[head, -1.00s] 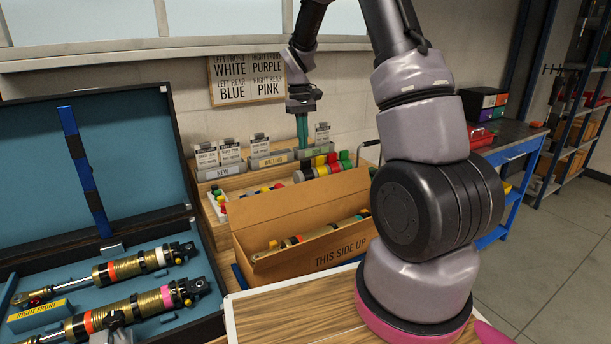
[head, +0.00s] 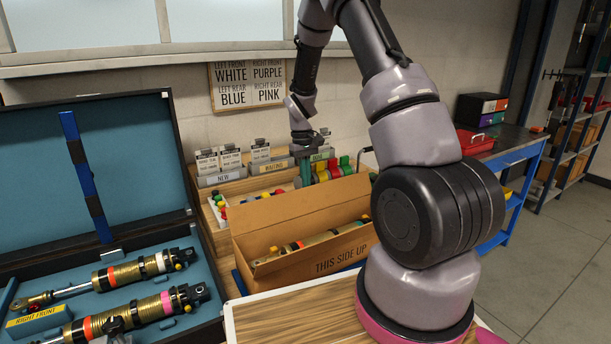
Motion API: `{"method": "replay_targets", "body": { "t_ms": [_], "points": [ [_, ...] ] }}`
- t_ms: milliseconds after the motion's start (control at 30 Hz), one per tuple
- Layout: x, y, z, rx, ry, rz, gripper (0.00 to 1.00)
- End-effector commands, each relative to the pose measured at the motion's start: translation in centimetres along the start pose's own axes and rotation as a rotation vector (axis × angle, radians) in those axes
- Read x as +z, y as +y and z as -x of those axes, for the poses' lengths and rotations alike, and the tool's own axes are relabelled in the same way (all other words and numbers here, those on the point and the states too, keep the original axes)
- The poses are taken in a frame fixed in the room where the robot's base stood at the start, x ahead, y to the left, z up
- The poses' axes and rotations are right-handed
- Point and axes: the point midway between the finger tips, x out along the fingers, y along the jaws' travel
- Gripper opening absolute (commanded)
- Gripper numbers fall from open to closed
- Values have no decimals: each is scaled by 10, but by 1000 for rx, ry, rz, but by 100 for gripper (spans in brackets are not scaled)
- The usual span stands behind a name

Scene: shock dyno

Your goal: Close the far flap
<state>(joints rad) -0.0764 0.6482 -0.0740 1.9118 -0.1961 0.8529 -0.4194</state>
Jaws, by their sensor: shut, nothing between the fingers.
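The open cardboard box (head: 342,257), marked "THIS SIDE UP" on its near side, stands on the wooden worktop. Its far flap (head: 290,213) is raised, leaning up along the back edge of the box. A gold shock absorber with coloured bands (head: 325,236) lies inside, partly hidden by the near wall. My gripper (head: 305,176) points down with its green fingers shut and empty. It is just above and behind the top edge of the far flap, near its middle. I cannot tell whether the fingertips touch the flap.
A wooden organizer (head: 207,203) with labelled cards and coloured caps stands close behind the box. An open blue-lined case (head: 212,278) with shock absorbers is at the left. My arm passes over the right side of the box. Bare worktop (head: 290,309) lies in front.

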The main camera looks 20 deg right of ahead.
Motion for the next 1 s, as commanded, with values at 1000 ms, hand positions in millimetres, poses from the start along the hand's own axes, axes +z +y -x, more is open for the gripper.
{"method": "replay_targets", "body": {
  "t_ms": [1000],
  "points": [
    [12, 0, 6, 0, 130, 0, 0]
  ]
}}
